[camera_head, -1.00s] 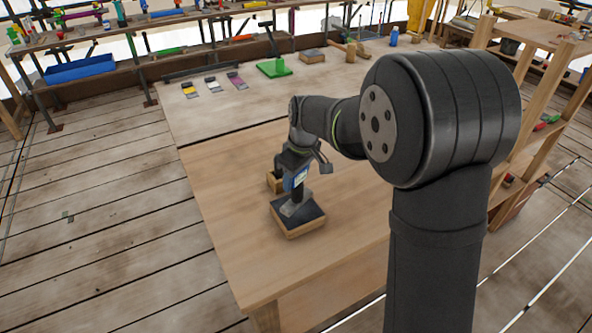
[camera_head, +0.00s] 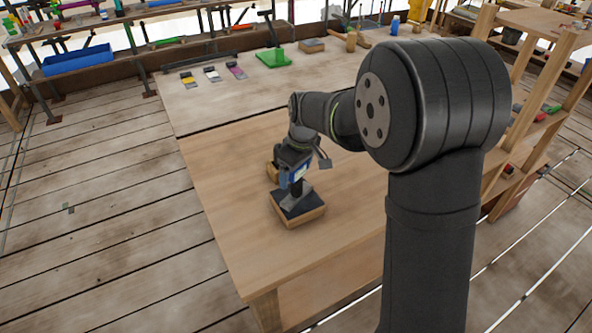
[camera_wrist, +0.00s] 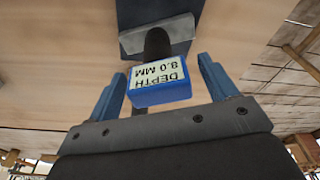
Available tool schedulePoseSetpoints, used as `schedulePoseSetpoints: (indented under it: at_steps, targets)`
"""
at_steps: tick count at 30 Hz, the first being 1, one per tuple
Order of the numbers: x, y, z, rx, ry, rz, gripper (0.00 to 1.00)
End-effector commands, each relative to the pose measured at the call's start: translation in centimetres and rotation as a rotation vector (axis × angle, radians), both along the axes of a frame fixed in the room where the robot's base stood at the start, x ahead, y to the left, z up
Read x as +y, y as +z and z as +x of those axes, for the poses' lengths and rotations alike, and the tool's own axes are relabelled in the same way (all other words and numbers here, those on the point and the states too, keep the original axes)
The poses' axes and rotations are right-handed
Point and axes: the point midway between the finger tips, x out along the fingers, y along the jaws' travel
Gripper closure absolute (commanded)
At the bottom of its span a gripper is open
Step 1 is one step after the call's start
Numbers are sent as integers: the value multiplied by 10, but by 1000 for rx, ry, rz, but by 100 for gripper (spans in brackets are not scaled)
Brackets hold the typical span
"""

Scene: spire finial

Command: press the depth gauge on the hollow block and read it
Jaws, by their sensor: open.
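The depth gauge (camera_head: 298,173) stands upright on the dark top of the wooden-sided block (camera_head: 304,218). Its grey foot (camera_wrist: 157,36) rests on that dark surface, and a dark stem leads to its blue head. In the wrist view, the gauge's display (camera_wrist: 160,76) appears upside down and reads "DEPTH 8.0 MM". My gripper (camera_head: 292,160) is just above the gauge, with its blue fingers apart on either side of the gauge head in the wrist view (camera_wrist: 161,68). Gaps show between the head and both fingers. The block's inside is hidden.
A smaller wooden block (camera_head: 272,172) sits close behind, partly hidden by my gripper. Farther back are three small coloured cards (camera_head: 211,74), a green stand (camera_head: 273,57) and a mallet (camera_head: 352,40). The wooden table (camera_head: 225,185) is clear around the blocks.

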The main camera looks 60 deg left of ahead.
Motion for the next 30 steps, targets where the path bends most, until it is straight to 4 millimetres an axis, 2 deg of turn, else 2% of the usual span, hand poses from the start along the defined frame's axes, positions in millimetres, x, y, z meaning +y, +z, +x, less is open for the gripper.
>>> schedulePoseSetpoints:
  at_steps: [4,8,11,21,25,30]
  targets:
    - [0,2,0,0,0,0,22]
    - [-2,15,1,-1,0,4,22]
    - [-4,35,2,-1,0,5,22]
    - [-16,118,7,-2,-1,5,22]
    - [-20,143,9,-2,0,4,22]
    - [-23,164,10,0,-1,1,22]
